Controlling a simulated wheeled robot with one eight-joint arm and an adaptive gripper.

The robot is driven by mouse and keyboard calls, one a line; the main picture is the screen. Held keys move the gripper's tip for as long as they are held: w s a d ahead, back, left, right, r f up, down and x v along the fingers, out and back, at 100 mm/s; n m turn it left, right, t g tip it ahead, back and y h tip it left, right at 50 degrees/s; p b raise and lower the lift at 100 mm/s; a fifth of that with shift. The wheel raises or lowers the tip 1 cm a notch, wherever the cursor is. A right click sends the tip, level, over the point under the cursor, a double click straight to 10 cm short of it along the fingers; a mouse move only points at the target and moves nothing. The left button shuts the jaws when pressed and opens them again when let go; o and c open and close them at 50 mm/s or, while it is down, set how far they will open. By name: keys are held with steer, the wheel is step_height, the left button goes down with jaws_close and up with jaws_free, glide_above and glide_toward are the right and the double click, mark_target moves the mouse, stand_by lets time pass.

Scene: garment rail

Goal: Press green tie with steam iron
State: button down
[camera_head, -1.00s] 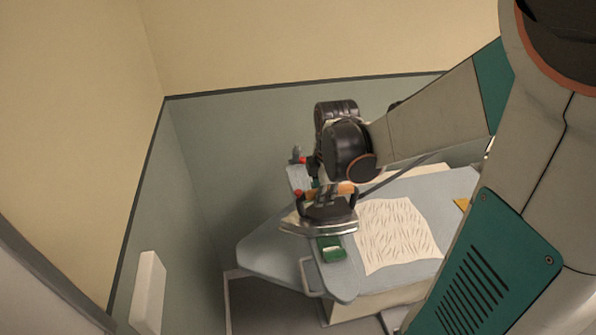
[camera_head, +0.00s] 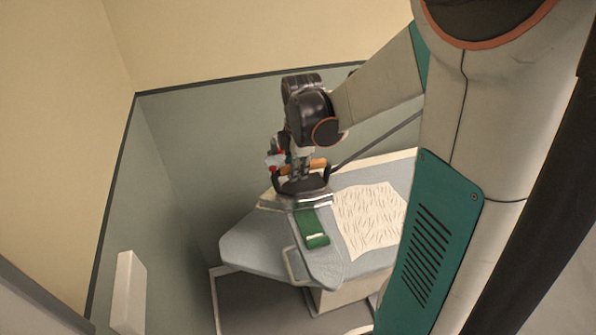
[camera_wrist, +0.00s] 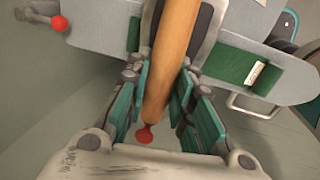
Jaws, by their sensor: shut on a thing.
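My gripper (camera_head: 301,163) is shut on the orange handle of the steam iron (camera_head: 303,186). In the wrist view the fingers (camera_wrist: 168,95) close around this handle (camera_wrist: 175,45) from both sides. The iron has a dark body and a shiny soleplate, held low and roughly level over the board. The green tie (camera_head: 311,228) lies across the board, its near end with a white label showing in front of the iron. In the wrist view green tie (camera_wrist: 243,67) shows on both sides of the iron, which hides its middle. I cannot tell whether the soleplate touches the tie.
The pale blue ironing board (camera_head: 250,247) has a metal loop (camera_head: 294,267) at its near edge. A white patterned cloth (camera_head: 372,215) lies right of the tie. A red knob (camera_wrist: 60,23) shows near the board's far side. Walls stand close behind and left.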

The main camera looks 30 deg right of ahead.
steer(key=w, duration=0.2)
steer(key=w+d, duration=0.1)
steer(key=w+b, duration=0.1)
steer(key=w, duration=0.1)
steer(key=shift+w+d, duration=0.3)
steer(key=shift+w, duration=0.05)
stand_by(0.4)
steer(key=shift+s, duration=0.15)
